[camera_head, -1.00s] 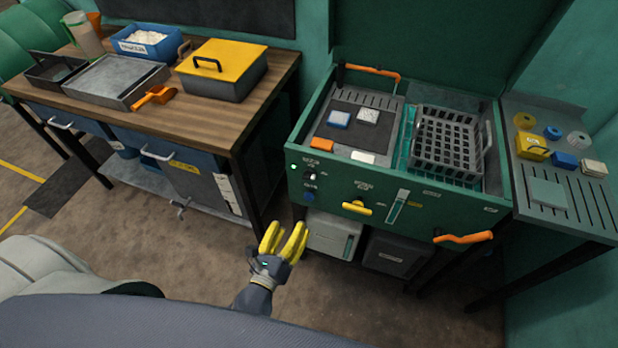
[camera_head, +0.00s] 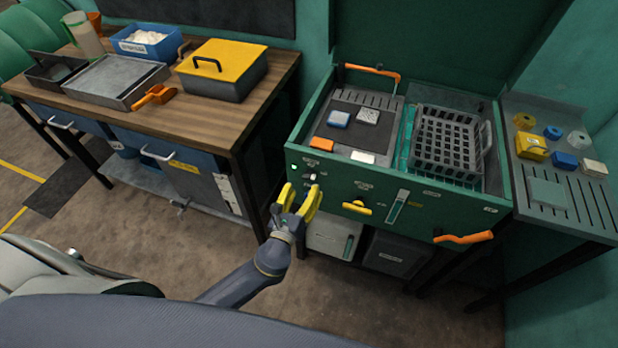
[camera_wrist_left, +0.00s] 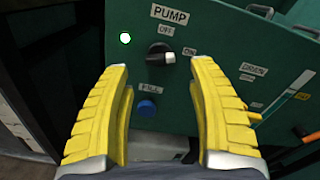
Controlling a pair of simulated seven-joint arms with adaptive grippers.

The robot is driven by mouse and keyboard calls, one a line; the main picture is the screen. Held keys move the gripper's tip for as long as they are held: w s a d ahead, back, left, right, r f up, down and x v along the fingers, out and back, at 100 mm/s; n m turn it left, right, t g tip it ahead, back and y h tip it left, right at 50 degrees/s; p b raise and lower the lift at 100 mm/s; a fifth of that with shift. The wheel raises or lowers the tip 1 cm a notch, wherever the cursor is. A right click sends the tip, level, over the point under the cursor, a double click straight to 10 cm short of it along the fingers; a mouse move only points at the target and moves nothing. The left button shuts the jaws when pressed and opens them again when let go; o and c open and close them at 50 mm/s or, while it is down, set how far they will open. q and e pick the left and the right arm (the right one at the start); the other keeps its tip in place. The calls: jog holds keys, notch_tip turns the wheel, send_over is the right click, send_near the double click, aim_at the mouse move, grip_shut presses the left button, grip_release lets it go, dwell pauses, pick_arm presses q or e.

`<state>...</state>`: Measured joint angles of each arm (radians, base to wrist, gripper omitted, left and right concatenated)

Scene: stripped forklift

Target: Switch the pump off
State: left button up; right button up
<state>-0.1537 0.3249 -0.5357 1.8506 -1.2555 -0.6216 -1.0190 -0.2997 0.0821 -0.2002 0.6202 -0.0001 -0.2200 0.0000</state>
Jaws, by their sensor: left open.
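The pump knob (camera_wrist_left: 160,54) is black with a pale pointer. It sits under the PUMP label on the green front panel (camera_head: 420,200), with OFF marked above it and ON to its right. The pointer is turned right, towards ON. A green lamp (camera_wrist_left: 125,38) glows left of the knob. My left gripper (camera_head: 301,191) is open and empty in front of the panel. In the left wrist view its yellow fingers point at the panel, with the knob seen beyond and between their tips. I cannot tell the exact gap. My right gripper is not in view.
A blue FILL button (camera_wrist_left: 147,108) is below the knob. A yellow handle (camera_head: 356,208) and an orange lever (camera_head: 463,238) stick out of the panel to the right. A wooden workbench (camera_head: 225,115) stands left. A dark basket (camera_head: 446,143) sits in the machine's top.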

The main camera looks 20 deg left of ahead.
aim_at(309, 176)
pick_arm(q)
jog(key=shift+w+d, duration=0.15)
jog(key=shift+w, duration=2.55)
grip_shut()
